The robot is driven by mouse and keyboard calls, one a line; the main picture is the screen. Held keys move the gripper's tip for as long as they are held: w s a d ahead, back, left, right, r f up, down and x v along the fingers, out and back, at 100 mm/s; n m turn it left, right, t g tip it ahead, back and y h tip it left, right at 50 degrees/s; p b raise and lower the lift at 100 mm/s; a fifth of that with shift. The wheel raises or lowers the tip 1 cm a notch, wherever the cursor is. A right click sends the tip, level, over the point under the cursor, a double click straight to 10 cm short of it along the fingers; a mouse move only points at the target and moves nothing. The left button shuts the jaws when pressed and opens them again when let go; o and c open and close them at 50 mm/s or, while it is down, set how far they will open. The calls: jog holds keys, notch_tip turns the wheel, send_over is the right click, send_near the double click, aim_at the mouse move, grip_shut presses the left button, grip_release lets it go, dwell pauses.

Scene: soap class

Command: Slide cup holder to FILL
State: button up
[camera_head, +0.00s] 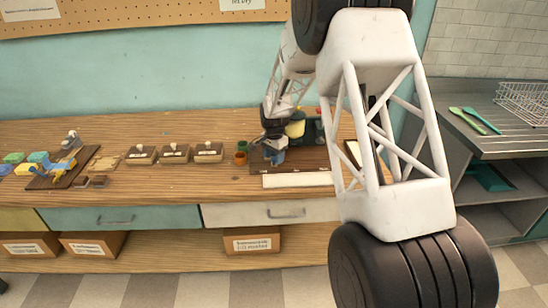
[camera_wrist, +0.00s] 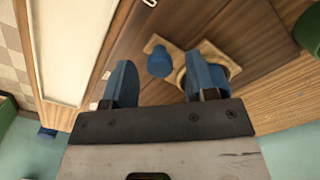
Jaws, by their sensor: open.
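A tan wooden piece, apparently the cup holder (camera_wrist: 208,47), lies on a dark brown board in the wrist view. A blue knob or peg (camera_wrist: 158,62) stands on its narrower end, and its rounded end is partly hidden by my right finger. My gripper (camera_wrist: 163,84) is open, with its two blue fingertips spread apart and the blue knob showing between and beyond them. In the head view my gripper (camera_head: 274,156) is low over the dark board (camera_head: 318,158), and it hides the holder there. No FILL label is readable.
A dark green and yellow machine (camera_head: 297,129) stands behind my gripper. A white strip (camera_head: 297,180) lies along the board's front. Small green and orange cups (camera_head: 240,158) stand to the left, with several lidded boxes (camera_head: 174,154) farther left. Counter between the boxes and the front edge is clear.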

jog(key=shift+r, duration=3.65)
jog(key=s+n+t+h, duration=0.1)
jog(key=n+t, duration=0.1)
jog(key=s+a+n+t, duration=0.1)
jog(key=s+n+t, duration=0.1)
jog(key=shift+s+a+f+n+h, duration=0.2)
jog(key=shift+n+h, duration=0.1)
jog(key=shift+h, duration=0.1)
jog(key=shift+w+f, duration=0.1)
jog(key=shift+f, duration=0.05)
jog(key=shift+x, duration=3.8)
